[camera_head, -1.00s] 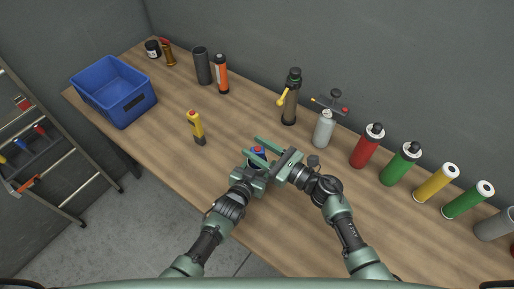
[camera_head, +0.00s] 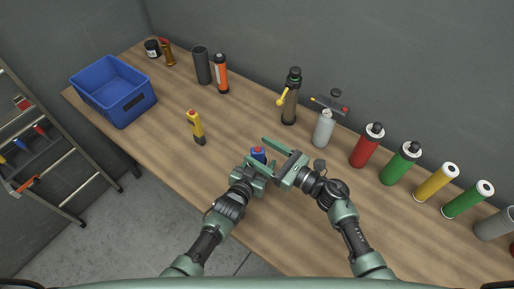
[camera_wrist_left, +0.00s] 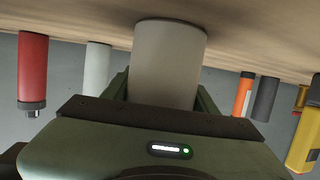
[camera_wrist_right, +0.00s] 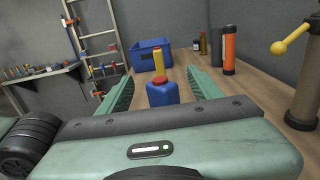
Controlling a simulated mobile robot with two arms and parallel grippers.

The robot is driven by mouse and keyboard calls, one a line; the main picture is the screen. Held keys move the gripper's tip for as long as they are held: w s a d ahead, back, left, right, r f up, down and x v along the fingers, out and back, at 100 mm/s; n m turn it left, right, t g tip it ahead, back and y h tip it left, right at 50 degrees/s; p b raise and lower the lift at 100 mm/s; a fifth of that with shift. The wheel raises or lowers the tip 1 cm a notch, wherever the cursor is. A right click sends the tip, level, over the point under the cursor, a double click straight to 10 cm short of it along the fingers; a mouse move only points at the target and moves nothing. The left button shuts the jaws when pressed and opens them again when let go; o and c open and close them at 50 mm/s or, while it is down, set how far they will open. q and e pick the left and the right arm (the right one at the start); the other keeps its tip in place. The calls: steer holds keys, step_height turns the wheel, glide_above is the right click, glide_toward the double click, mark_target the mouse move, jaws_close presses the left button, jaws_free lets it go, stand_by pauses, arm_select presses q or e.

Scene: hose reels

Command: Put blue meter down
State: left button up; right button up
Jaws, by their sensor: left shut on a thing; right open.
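The blue meter (camera_head: 258,153), with a red top, is upright near the front of the workbench. My left gripper (camera_head: 254,166) is shut on it. The left wrist view shows a pale grey rounded body (camera_wrist_left: 170,60) between the fingers, its end close to the wooden top; I cannot tell if it touches. My right gripper (camera_head: 270,160) is open, with its fingers to either side of the blue meter. The right wrist view shows the blue meter (camera_wrist_right: 162,93) between the open fingers, apart from them. Its lower part is hidden there.
A yellow meter (camera_head: 195,127) stands left on the workbench (camera_head: 230,128). A blue crate (camera_head: 116,105) is at the far left end. Bottles and cylinders, including a red one (camera_head: 367,147), line the back edge. Bare wood lies between the yellow and blue meters.

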steer(key=v, duration=1)
steer(key=shift+d, duration=0.1)
arm_select(q)
steer(key=o, duration=1.5)
steer(key=shift+s, duration=0.1)
steer(key=v, duration=1.2)
